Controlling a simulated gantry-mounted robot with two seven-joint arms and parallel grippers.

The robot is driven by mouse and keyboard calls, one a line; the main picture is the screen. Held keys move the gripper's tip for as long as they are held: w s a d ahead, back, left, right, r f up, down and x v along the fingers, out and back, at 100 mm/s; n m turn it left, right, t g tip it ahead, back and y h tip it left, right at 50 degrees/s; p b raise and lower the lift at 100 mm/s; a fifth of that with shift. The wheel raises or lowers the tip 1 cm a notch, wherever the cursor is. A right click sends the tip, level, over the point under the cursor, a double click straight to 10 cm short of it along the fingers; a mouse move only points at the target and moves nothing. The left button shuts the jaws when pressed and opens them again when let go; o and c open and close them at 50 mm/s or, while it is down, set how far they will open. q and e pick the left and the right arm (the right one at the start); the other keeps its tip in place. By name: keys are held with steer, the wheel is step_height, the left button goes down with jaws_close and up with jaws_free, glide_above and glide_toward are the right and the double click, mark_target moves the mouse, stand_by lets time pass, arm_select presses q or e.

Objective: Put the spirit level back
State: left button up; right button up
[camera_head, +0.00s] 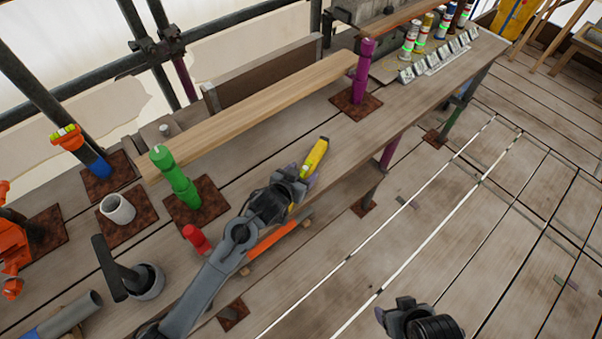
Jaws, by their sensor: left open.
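A short yellow bar (315,155), which looks like the spirit level, lies at the near edge of the plank bench, tilted in the picture. My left gripper (299,176) reaches in from the lower left, with its fingers at the bar's near end. Its jaws are open, one on each side of that end. Whether they touch it cannot be told, and the gripper partly hides that end. My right gripper (395,316) shows only in part at the bottom edge, dark and away from the bench; its jaws are not clear.
A long wooden board (255,112) runs behind, between a green post (174,177) and a purple post (362,72). A red piece (196,239), a white cup (117,209) and a black-handled tool (112,268) stand at left. Several cans and small blocks (437,57) stand at the far right.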

arm_select(q)
steer(key=shift+r, duration=0.1)
steer(key=shift+s+r, duration=0.1)
steer(key=shift+r, duration=0.1)
steer(key=p+v, duration=0.2)
steer(key=v, duration=0.9)
steer(key=shift+s+a+r+p, duration=0.15)
steer(key=shift+s+p, duration=0.1)
steer(key=shift+p, duration=0.15)
steer(key=s+a+f+n+g+y, duration=0.1)
steer(key=s+a+f+g, duration=0.1)
steer(key=s+a, duration=0.3)
steer(key=s+a+f+n+g+y, duration=0.1)
steer(key=s+a, duration=0.4)
steer(key=s, duration=0.7)
steer(key=s+a+f+n+g+y, duration=0.1)
steer(key=s+a+f+g+y, duration=0.2)
steer(key=s+a, duration=0.3)
steer(key=s+f+g, duration=0.1)
steer(key=s, duration=0.1)
steer(key=shift+s, duration=0.3)
steer(key=shift+r, duration=0.1)
step_height(320, 180, up, 34)
steer(key=p, duration=3.3)
steer(key=shift+f+p, duration=0.2)
steer(key=shift+p, duration=0.15)
